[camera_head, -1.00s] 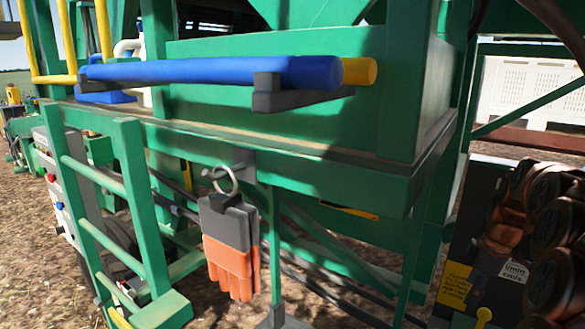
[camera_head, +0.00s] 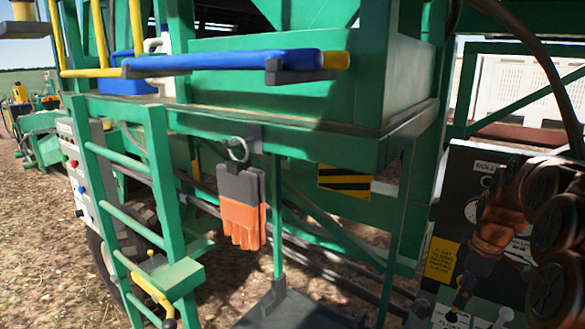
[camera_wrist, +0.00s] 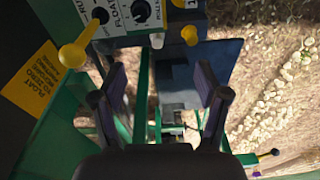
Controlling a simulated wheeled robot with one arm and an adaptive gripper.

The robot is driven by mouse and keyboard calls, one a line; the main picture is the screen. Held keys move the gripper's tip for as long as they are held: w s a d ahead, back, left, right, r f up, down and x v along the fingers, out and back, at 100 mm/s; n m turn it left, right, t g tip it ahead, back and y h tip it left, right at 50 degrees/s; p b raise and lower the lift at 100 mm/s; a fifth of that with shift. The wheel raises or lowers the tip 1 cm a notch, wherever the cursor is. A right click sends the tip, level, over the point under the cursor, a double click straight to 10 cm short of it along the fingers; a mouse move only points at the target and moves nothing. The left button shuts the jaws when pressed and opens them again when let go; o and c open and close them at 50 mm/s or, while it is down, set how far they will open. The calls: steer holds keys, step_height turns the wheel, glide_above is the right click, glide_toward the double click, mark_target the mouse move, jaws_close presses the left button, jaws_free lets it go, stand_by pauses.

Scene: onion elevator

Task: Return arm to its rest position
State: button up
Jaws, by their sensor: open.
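My gripper (camera_wrist: 162,95) is open in the wrist view. Its two dark fingers stand wide apart with nothing held between them. Beyond it are a dark plate and green frame parts over straw-strewn ground. In the head view, my arm (camera_head: 505,205) is folded at the right edge with copper-coloured joints, in front of a dark control panel (camera_head: 465,180). The arm's dark end hangs low by the panel; its fingers cannot be made out there.
A green ladder (camera_head: 160,190) and machine frame fill the left and middle. Orange gloves (camera_head: 242,222) hang from a ring. A blue padded bar (camera_head: 220,62) juts out above. In the wrist view, a yellow knob (camera_wrist: 72,57) and a black-and-white panel (camera_wrist: 122,18) lie close to my gripper.

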steer(key=s+a+f+m+g+b, duration=0.1)
steer(key=s+a+m+b, duration=0.1)
steer(key=s+a, duration=0.55)
steer(key=s+a+f+m+b, duration=0.25)
steer(key=s+a, duration=0.25)
steer(key=a, duration=0.5)
steer(key=s+a+f+m+b, duration=0.2)
steer(key=s+a+f, duration=0.1)
steer(key=s, duration=0.6)
steer(key=s+a+f+m+g+h+b, duration=0.1)
steer(key=s+a+f+m+b, duration=0.1)
steer(key=s, duration=0.8)
step_height(320, 180, down, 3)
steer(key=shift+a+r+m+g, duration=0.2)
steer(key=shift+a+m+g, duration=0.15)
steer(key=shift+m, duration=0.4)
